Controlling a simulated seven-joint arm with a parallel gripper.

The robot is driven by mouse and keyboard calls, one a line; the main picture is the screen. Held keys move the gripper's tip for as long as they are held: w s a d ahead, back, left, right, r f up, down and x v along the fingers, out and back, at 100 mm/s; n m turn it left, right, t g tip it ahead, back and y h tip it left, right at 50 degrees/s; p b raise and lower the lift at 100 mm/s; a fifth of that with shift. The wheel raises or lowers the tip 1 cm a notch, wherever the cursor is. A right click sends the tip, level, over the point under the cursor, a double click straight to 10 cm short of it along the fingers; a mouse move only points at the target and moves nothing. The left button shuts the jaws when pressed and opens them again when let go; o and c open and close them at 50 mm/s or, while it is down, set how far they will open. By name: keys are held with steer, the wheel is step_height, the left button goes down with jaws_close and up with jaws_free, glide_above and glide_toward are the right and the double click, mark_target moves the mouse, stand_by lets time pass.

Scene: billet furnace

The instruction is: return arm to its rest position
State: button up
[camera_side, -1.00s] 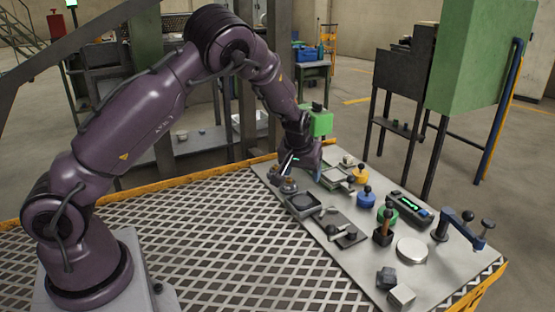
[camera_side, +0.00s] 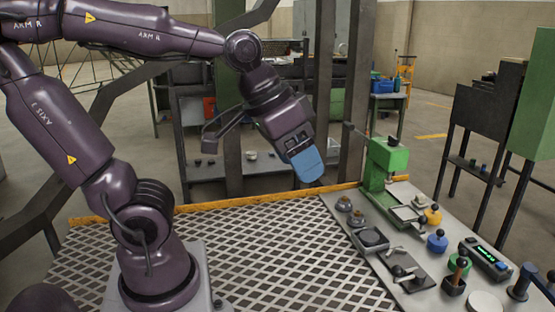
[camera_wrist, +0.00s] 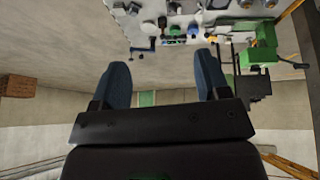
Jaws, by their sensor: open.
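My gripper (camera_side: 307,165) hangs in the air above the far side of the grated table (camera_side: 250,245), left of the green press, with blue fingers angled down and to the right. In the wrist view my gripper (camera_wrist: 166,85) shows its two blue fingers spread wide with nothing between them. The arm is raised and bent at the elbow. The gripper is clear of the work plate (camera_side: 415,290) and touches nothing.
A green press (camera_side: 388,160) stands at the plate's back edge, right of the gripper. Blue (camera_side: 437,241) and yellow (camera_side: 433,215) knobbed weights, a shallow black dish (camera_side: 373,239) and a digital readout (camera_side: 487,257) lie on the plate. A dark steel post (camera_side: 322,90) rises behind the gripper. The grated surface is clear.

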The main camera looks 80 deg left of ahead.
steer(key=shift+s+d+f+m+y, duration=0.1)
steer(key=shift+s+m+y, duration=0.25)
steer(key=shift+s, duration=1.25)
